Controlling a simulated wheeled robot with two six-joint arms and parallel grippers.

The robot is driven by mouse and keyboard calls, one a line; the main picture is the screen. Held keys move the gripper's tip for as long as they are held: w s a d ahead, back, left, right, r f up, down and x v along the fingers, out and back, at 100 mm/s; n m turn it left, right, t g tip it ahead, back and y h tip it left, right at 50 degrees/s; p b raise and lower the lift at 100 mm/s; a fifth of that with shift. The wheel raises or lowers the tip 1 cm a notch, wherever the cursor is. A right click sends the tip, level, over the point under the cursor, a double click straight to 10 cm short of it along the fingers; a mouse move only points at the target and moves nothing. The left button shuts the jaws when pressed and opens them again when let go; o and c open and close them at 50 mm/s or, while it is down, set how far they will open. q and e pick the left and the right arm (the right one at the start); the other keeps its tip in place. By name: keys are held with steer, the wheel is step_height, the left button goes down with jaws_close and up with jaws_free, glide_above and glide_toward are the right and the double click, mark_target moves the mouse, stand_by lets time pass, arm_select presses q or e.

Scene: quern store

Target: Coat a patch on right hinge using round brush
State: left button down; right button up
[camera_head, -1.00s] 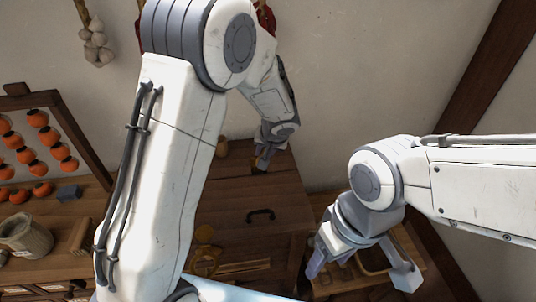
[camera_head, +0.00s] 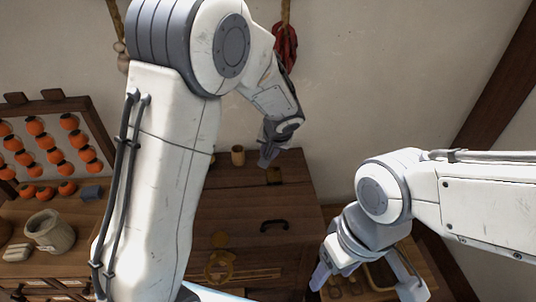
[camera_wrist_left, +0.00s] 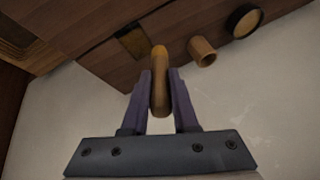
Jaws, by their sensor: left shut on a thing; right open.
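My left gripper (camera_head: 267,160) is shut on a round wooden-handled tool, likely the round brush (camera_wrist_left: 160,85). In the left wrist view it stands between the purple fingers (camera_wrist_left: 159,95), with its rounded tan end pointing toward the chest. I cannot make out bristles. A dark brass plate, seemingly the right hinge (camera_head: 274,176), lies at the back edge of the wooden chest (camera_head: 240,200). In the wrist view the plate (camera_wrist_left: 133,43) is just left of the tool's end; I cannot tell whether they touch. My right gripper (camera_head: 366,284) is open and empty at lower right.
A wooden cup (camera_head: 238,155) stands on the chest, left of my left gripper; in the wrist view a dark-rimmed round dish (camera_wrist_left: 244,20) is beside it. A tray (camera_head: 428,280) lies below my right gripper. My left arm hides part of the chest.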

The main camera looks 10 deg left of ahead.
arm_select(q)
steer(key=shift+r+p, duration=0.7)
steer(key=shift+r, duration=0.7)
